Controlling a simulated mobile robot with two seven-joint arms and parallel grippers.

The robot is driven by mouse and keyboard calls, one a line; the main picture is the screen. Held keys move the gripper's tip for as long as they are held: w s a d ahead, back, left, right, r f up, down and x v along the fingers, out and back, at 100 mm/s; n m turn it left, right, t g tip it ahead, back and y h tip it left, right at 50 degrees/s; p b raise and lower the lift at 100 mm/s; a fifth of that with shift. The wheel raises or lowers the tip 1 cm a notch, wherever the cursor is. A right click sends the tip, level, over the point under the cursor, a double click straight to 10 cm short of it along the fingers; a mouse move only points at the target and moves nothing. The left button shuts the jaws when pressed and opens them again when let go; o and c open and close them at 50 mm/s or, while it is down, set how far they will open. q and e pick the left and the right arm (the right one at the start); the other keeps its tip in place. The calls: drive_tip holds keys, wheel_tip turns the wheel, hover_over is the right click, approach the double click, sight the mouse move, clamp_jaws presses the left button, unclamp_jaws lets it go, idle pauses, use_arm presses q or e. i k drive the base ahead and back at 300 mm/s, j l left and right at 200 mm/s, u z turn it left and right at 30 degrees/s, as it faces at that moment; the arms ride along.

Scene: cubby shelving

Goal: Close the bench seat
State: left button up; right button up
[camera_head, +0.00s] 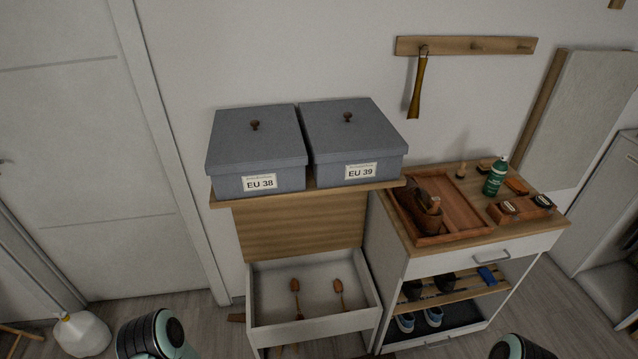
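The bench (313,326) stands in the middle with its white storage box open at the top. Its wooden seat (300,228) stands raised and upright behind the box, below a shelf. Two wooden-headed tools (295,287) (338,287) lie or stand inside the box. Both of my grippers are out of view; only dark and teal parts of my arms show at the bottom edge, one at the left and one right of middle.
Two grey lidded shoe boxes, EU 38 (258,150) and EU 39 (350,145), sit on the wooden shelf (300,195) just above the raised seat. A white jug (82,336) stands lower left.

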sight(282, 229)
drive_tip(key=i+j+z, duration=0.1)
drive_tip(key=j+z, duration=0.7)
drive_tip(key=j, duration=0.15)
drive_tip(key=j+z, duration=0.4)
drive_tip(key=k+j+z, duration=0.2)
drive_tip(key=j+z, duration=0.2)
drive_tip(key=j, duration=0.15)
